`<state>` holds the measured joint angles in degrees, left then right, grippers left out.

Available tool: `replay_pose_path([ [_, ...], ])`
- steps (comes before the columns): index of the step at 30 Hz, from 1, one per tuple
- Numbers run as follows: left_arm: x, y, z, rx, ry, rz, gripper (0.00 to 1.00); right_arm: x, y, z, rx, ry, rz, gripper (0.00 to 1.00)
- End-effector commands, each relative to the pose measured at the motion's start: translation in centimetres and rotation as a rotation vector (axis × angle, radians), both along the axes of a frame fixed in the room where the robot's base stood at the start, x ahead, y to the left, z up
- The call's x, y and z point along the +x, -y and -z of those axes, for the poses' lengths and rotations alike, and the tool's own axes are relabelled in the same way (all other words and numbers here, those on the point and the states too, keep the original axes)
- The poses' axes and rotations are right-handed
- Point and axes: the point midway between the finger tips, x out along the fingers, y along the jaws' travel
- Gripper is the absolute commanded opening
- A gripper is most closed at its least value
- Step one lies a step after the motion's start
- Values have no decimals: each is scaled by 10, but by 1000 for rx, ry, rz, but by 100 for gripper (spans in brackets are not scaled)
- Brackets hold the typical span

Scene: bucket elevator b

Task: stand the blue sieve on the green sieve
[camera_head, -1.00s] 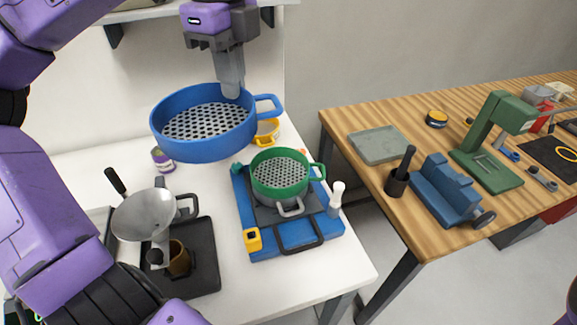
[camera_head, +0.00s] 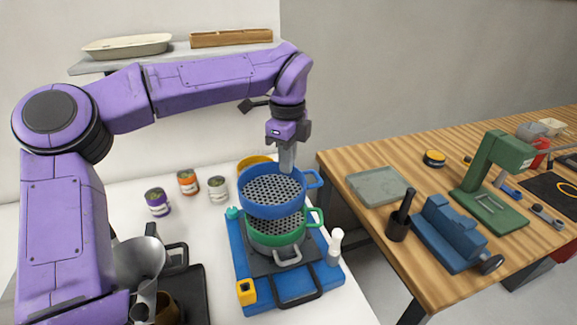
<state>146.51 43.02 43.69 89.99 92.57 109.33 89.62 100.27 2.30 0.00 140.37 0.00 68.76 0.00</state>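The blue sieve (camera_head: 272,207) is above the green sieve (camera_head: 262,239), roughly in line with it. Part of the green sieve's mesh shows below the blue wall, so the blue sieve seems to hang a little above it; whether their rims touch, I cannot tell. My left gripper (camera_head: 287,162) points down with its fingers at the far rim of the blue sieve and appears shut on it. The green sieve, its handle to the right, sits on a grey pan on the blue base (camera_head: 245,272). My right gripper is not in view.
Several cans, one of them orange (camera_head: 188,183), stand behind on the white table. A metal funnel (camera_head: 140,258) stands at left. A white-capped bottle (camera_head: 335,245) is right of the base. The wooden table (camera_head: 440,262) at right holds a green press (camera_head: 490,185) and a blue vise (camera_head: 448,232).

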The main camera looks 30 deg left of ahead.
Motion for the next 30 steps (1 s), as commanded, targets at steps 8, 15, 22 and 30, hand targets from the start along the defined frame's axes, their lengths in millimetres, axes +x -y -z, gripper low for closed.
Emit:
replay_pose_path([
  [8,8,1,38,0,-1,0,0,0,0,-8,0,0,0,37],
  [15,8,1,41,0,1,-1,0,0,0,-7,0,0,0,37],
  [22,8,1,48,0,1,-1,0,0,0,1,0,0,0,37],
  [30,8,0,53,0,1,-1,0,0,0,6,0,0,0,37],
])
